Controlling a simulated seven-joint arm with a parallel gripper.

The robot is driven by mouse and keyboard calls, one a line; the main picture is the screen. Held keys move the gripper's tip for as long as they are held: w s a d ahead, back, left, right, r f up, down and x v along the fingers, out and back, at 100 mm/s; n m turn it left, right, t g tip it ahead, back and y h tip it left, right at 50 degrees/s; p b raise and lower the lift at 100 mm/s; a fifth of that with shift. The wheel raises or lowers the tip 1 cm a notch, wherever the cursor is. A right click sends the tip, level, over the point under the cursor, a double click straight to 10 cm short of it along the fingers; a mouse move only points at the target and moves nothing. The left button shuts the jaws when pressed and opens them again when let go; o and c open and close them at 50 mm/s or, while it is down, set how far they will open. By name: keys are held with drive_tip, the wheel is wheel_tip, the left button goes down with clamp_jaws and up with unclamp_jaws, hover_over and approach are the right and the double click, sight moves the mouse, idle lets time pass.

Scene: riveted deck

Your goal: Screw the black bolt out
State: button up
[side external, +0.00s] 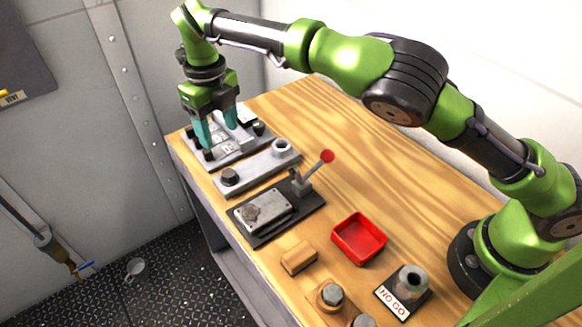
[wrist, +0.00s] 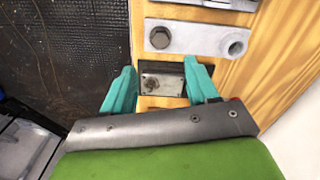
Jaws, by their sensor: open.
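A dark, nearly black bolt (side external: 230,177) sits head up at the near-left end of a grey metal bar (side external: 256,168); the wrist view also shows its hexagonal head (wrist: 159,38). Its shank is hidden. The bar's other end has a raised ring with a hole (side external: 282,146), also in the wrist view (wrist: 236,47). My gripper (side external: 218,136) is open and empty, its teal fingers pointing down, apart from the bolt. In the wrist view the fingertips (wrist: 166,72) frame a clamp plate (wrist: 161,80), with the bolt beyond them.
A far plate with black posts (side external: 228,146) lies beyond the bar. A clamp fixture with a red-knobbed lever (side external: 327,156) stands nearer, the lever upright and tilted. A red tray (side external: 359,238), wooden block (side external: 299,258) and NO GO stand (side external: 403,291) follow. The wood at right is clear.

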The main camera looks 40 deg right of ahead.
sight(227, 172)
wheel_tip(227, 172, down, 12)
drive_tip(key=shift+r, duration=0.15)
drive_tip(key=shift+c, duration=0.2)
drive_tip(key=c, duration=1)
